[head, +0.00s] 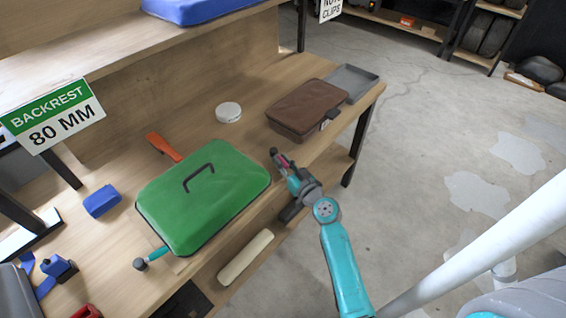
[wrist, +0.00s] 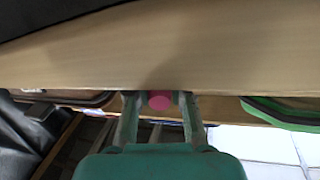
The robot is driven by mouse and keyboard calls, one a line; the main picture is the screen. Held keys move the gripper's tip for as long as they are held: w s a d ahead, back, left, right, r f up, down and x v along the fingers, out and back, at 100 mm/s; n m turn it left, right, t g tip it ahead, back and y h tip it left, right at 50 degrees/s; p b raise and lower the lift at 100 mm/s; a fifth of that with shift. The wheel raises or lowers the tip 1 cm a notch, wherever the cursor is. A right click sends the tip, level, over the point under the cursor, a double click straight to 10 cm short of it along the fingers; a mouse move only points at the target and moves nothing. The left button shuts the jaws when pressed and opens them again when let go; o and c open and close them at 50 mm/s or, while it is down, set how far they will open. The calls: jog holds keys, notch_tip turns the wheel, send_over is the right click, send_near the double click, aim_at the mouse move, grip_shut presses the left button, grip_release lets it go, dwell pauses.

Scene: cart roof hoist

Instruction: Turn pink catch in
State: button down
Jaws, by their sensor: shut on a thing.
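The pink catch (head: 283,160) is at the front edge of the wooden bench, between the green case (head: 205,190) and the brown case (head: 305,108). It also shows in the wrist view as a small pink round end (wrist: 160,100) between the two fingers. My gripper (head: 285,165) is shut on the pink catch; in the wrist view my gripper (wrist: 160,103) has one finger on each side of it. The fingers partly hide the catch, and I cannot tell how far it is turned.
A grey tray (head: 352,80) lies behind the brown case. A white round tin (head: 228,112), an orange-handled tool (head: 162,146) and a blue block (head: 102,201) lie on the bench. A pale roll (head: 246,257) is on the lower shelf. The floor to the right is open.

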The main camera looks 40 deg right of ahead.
jog(key=shift+w+a+f+m+h, duration=0.1)
jog(key=shift+a+m+h, duration=0.15)
jog(key=shift+m+h, duration=0.5)
jog(key=shift+g+h, duration=0.25)
jog(key=shift+g, duration=0.05)
jog(key=c, duration=1)
grip_release()
jog(key=v, duration=1.2)
